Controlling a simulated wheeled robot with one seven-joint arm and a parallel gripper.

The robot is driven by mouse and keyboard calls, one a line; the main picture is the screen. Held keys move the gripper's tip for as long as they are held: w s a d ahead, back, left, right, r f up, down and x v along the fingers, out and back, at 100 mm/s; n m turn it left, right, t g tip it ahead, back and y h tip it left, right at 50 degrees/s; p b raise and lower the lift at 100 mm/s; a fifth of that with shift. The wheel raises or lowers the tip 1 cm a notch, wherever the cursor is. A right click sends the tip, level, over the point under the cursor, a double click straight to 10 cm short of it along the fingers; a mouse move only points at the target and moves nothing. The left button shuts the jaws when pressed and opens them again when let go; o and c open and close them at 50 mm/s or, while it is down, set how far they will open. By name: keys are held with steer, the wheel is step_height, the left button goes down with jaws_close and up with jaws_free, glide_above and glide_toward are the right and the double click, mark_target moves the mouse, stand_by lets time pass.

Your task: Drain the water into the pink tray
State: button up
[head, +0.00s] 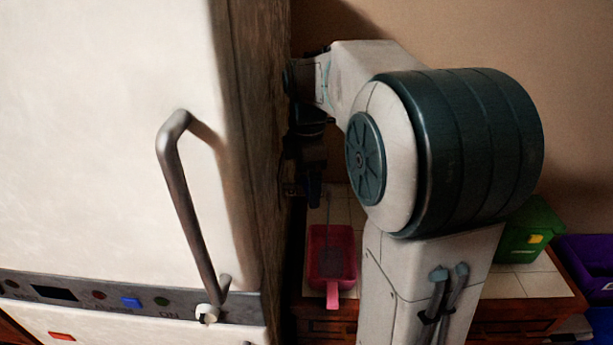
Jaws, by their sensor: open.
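The pink tray (331,288) sits on the tiled counter, right of the large white appliance, with its short handle toward me. No water is clearly visible. My gripper (303,188) hangs small and dark beside the appliance's wooden side, above and behind the tray in the picture. It is open, and I see nothing held in it. My arm hides part of the counter to the right of the tray.
The white appliance (95,130) fills the left, with a long metal handle (187,205), a button panel (75,296) and a small white knob (207,314). A green bin (522,238) and a purple bin (590,262) stand at the right. Tiles beside the green bin are clear.

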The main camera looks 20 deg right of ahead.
step_height(320, 180, up, 14)
steer(key=shift+b, duration=0.3)
steer(key=shift+f, duration=0.1)
stand_by(7.0)
